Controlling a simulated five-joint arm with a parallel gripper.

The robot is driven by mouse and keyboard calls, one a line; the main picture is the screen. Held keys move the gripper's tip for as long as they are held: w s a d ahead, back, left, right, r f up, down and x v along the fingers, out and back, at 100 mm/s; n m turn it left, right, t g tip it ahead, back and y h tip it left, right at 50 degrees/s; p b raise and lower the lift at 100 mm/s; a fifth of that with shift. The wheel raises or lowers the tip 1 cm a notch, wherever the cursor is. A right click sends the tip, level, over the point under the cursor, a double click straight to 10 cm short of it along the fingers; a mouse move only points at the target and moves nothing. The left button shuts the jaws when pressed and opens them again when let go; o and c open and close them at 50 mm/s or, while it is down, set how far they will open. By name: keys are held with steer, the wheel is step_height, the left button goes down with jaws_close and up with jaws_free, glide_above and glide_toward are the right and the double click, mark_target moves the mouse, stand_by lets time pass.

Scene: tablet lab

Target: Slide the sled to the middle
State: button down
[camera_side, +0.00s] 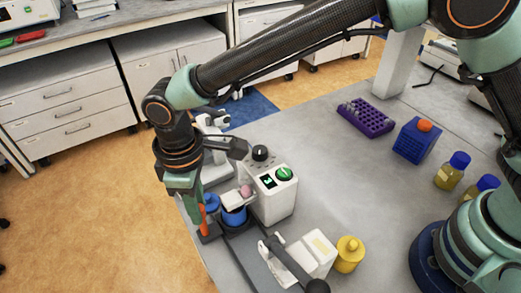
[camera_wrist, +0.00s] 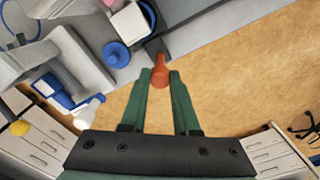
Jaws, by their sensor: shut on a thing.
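My gripper (camera_side: 198,208) points down at the left edge of the grey bench. Its two green fingers also show in the wrist view (camera_wrist: 160,80), closed on both sides of an orange handle (camera_wrist: 159,66). In the side view the orange handle (camera_side: 204,222) stands on a small dark block (camera_side: 208,234), which looks like the sled. The block sits at the end of a dark grey rail (camera_side: 248,258) near the bench edge. The fingers partly hide the handle, and I cannot see exactly how the block meets the rail.
A white tablet machine (camera_side: 276,198) with a green knob and blue cups stands close to the gripper. A lever device (camera_side: 290,262) and a yellow container (camera_side: 349,254) are nearer the front. A purple rack (camera_side: 366,117) and a blue box (camera_side: 416,142) stand further right.

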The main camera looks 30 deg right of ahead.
steer(key=s, duration=0.8)
steer(key=shift+s+r, duration=0.15)
steer(key=shift+s, duration=0.05)
steer(key=shift+a, duration=0.1)
steer(key=c, duration=0.7)
jaws_free()
steer(key=shift+o, duration=0.2)
step_height(320, 180, up, 12)
